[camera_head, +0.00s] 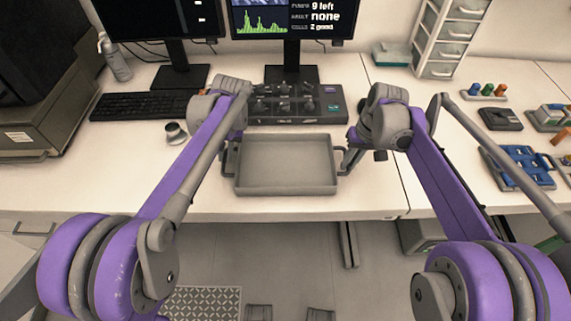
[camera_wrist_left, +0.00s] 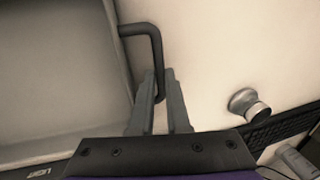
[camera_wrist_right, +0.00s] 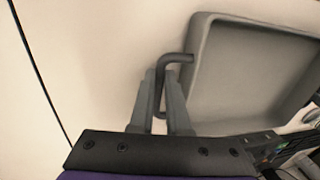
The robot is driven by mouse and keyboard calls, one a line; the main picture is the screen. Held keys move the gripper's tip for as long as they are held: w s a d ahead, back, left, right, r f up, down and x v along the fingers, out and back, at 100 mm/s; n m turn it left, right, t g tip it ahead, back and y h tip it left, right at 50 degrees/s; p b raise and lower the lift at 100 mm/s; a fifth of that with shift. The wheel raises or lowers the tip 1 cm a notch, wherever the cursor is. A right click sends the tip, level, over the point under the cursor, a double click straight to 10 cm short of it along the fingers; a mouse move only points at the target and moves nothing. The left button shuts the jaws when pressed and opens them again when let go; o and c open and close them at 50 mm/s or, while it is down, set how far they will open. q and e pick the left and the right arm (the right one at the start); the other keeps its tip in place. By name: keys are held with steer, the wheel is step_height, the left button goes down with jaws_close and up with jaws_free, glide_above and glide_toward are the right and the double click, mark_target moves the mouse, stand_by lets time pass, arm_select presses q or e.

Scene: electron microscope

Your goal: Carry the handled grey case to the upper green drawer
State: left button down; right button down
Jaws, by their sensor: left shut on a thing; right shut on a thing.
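The handled grey case (camera_head: 287,164) is an open, shallow, empty tray with a dark handle on each side. It is level at the front of the white bench, just in front of the black control panel. My left gripper (camera_head: 229,160) is shut on its left handle; in the left wrist view the fingers (camera_wrist_left: 160,103) close around the dark handle bar (camera_wrist_left: 150,32). My right gripper (camera_head: 346,160) is shut on the right handle, and the right wrist view shows the fingers (camera_wrist_right: 161,100) on that handle (camera_wrist_right: 176,57). I cannot tell whether the case touches the bench.
The control panel (camera_head: 296,106) stands behind the case, with a keyboard (camera_head: 143,105) to its left. A small round metal item (camera_head: 175,132) lies left of my left gripper. A white drawer rack (camera_head: 450,38) and a blue rack (camera_head: 519,166) are at right. A green edge (camera_head: 552,243) shows at far right.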

stand_by(0.4)
